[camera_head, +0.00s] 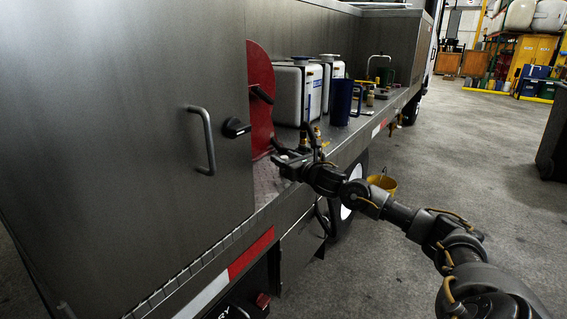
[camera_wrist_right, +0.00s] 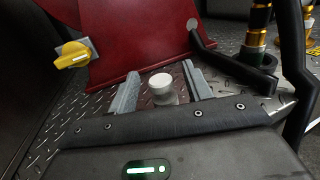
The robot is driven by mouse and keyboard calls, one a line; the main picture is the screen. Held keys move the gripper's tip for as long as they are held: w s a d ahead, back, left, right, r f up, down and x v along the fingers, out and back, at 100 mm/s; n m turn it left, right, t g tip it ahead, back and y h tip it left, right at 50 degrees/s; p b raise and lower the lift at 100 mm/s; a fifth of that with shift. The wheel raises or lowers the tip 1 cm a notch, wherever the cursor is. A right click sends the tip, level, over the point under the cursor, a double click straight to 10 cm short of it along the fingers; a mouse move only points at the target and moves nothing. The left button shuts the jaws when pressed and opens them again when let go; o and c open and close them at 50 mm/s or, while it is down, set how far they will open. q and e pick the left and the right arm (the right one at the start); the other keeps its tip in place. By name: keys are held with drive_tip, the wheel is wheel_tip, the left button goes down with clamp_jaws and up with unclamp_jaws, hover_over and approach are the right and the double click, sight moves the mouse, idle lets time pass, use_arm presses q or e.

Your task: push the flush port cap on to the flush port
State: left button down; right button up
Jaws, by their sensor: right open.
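A pale, round, flat-topped piece (camera_wrist_right: 161,84), which looks like the flush port cap, stands on the diamond-plate deck in the right wrist view. I cannot tell whether it sits on the flush port, as its lower part is partly hidden. My right gripper (camera_wrist_right: 161,76) is open, with one grey finger on each side of the piece and gaps between. In the head view my right gripper (camera_head: 284,158) is low over the deck beside the red panel, and the cap cannot be made out there. My left gripper is not in view.
A red panel (camera_wrist_right: 135,40) stands just behind, with a yellow-handled valve (camera_wrist_right: 73,54) at its left. A dark lever (camera_wrist_right: 230,60) and brass fittings (camera_wrist_right: 258,25) are at the right. White tanks (camera_head: 298,92) and a blue jug (camera_head: 341,102) stand farther along the deck.

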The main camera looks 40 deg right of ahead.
sight(284, 156)
drive_tip(key=shift+w, duration=0.35)
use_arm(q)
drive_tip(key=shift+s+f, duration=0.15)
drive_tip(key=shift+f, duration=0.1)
use_arm(e)
drive_tip(key=shift+c, duration=0.2)
drive_tip(key=c, duration=1)
